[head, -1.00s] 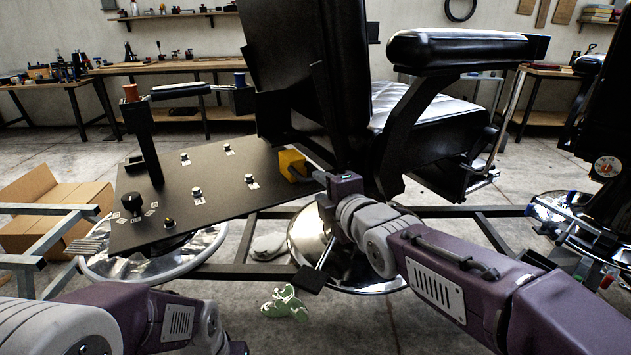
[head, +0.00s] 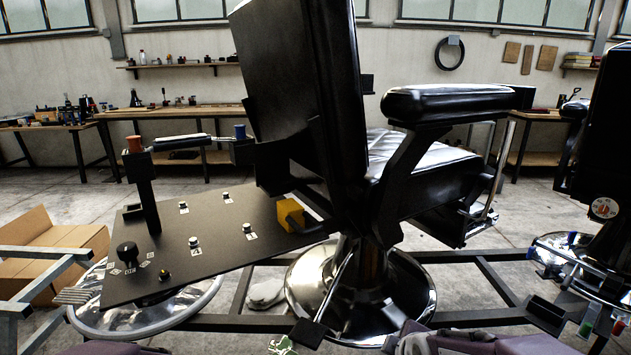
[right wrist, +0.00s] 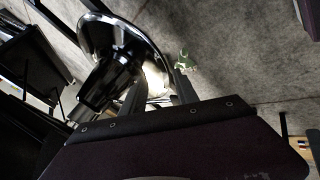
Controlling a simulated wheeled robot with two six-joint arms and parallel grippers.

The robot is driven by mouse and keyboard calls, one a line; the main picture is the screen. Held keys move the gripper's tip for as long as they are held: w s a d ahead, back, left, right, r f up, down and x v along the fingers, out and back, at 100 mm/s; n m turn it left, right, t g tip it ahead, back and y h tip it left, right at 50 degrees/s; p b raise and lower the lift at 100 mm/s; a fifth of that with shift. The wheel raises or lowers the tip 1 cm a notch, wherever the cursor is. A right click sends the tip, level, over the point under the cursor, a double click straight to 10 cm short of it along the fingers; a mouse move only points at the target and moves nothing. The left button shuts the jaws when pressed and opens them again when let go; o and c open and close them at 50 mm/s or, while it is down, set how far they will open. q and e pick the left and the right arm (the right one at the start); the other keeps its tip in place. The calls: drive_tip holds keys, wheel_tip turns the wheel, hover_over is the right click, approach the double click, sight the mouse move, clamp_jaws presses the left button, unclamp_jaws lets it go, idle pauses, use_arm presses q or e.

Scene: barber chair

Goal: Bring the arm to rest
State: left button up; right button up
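In the head view only parts of my arms show at the bottom edge: a purple link of my left arm (head: 110,349) and a grey and purple part of my right arm (head: 470,342). No gripper shows there. In the right wrist view my right gripper (right wrist: 158,98) has its two dark fingers apart with nothing seen between them. The shiny round chair base (right wrist: 108,38) lies beyond the fingers. My left gripper is out of sight.
The black barber chair (head: 415,195) stands centre-right on a chrome base (head: 312,285). A black control panel (head: 215,240) with knobs and a yellow block (head: 290,214) is left of it. A cardboard box (head: 60,235) sits far left. A second chair (head: 600,160) stands at right.

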drive_tip(key=s+d+f+m+g, duration=0.1)
drive_tip(key=s+f+m+g, duration=0.6)
drive_tip(key=s+m, duration=0.55)
wheel_tip(320, 180, up, 29)
drive_tip(key=t+p, duration=0.1)
drive_tip(key=p, duration=2.8)
drive_tip(key=shift+s, duration=0.4)
